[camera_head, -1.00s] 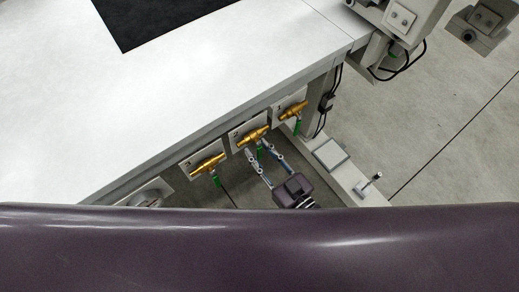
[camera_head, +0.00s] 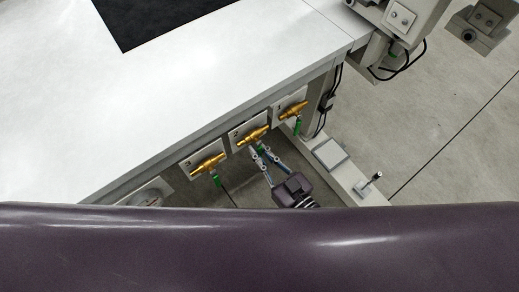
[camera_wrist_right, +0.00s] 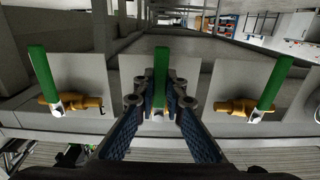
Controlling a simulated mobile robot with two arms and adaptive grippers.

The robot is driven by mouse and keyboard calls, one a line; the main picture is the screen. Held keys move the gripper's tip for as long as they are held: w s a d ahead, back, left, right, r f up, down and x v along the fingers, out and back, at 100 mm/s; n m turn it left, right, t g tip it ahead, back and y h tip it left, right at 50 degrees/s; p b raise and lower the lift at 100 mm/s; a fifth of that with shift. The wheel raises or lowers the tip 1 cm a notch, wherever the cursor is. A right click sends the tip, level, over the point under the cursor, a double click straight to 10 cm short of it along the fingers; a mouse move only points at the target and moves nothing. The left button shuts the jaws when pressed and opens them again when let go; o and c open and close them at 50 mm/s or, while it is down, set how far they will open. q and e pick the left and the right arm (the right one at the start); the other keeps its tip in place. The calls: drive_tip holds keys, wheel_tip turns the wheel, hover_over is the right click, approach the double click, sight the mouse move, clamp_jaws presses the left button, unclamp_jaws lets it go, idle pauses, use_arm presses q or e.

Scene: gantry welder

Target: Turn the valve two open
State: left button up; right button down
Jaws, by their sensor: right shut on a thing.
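Valve two is the middle of three brass valves (camera_head: 253,134) on the side of the white table, on a plate marked 2. Its green handle (camera_wrist_right: 161,62) stands between the fingers of my right gripper (camera_wrist_right: 160,92) in the right wrist view. In the head view my right gripper (camera_head: 262,157) is shut on this handle from below the valve. Valve one (camera_head: 292,110) is to its right and valve three (camera_head: 207,163) to its left, each with a green handle. Most of the middle valve's body is hidden behind the fingers in the wrist view. My left gripper is not in view.
The white tabletop (camera_head: 200,70) overhangs the valves. A grey rail with a flat pad (camera_head: 330,153) and a small lever (camera_head: 371,184) lies to the right of my gripper. Black cables (camera_head: 401,66) hang near the machine column. Open concrete floor lies at right.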

drive_tip(key=shift+s+a+r+m+p, duration=0.15)
drive_tip(key=shift+s+a+m+p, duration=0.2)
drive_tip(key=shift+m, duration=0.8)
drive_tip(key=shift+s+a+r+m+p, duration=0.1)
drive_tip(key=shift+s+a+m+p, duration=0.25)
drive_tip(key=shift+m, duration=0.75)
drive_tip(key=shift+s+a+r+m+p, duration=0.2)
drive_tip(key=shift+a+m, duration=0.2)
drive_tip(key=shift+m, duration=0.75)
drive_tip(key=c, duration=2)
unclamp_jaws()
drive_tip(key=shift+o, duration=0.2)
drive_tip(key=shift+w, duration=0.1)
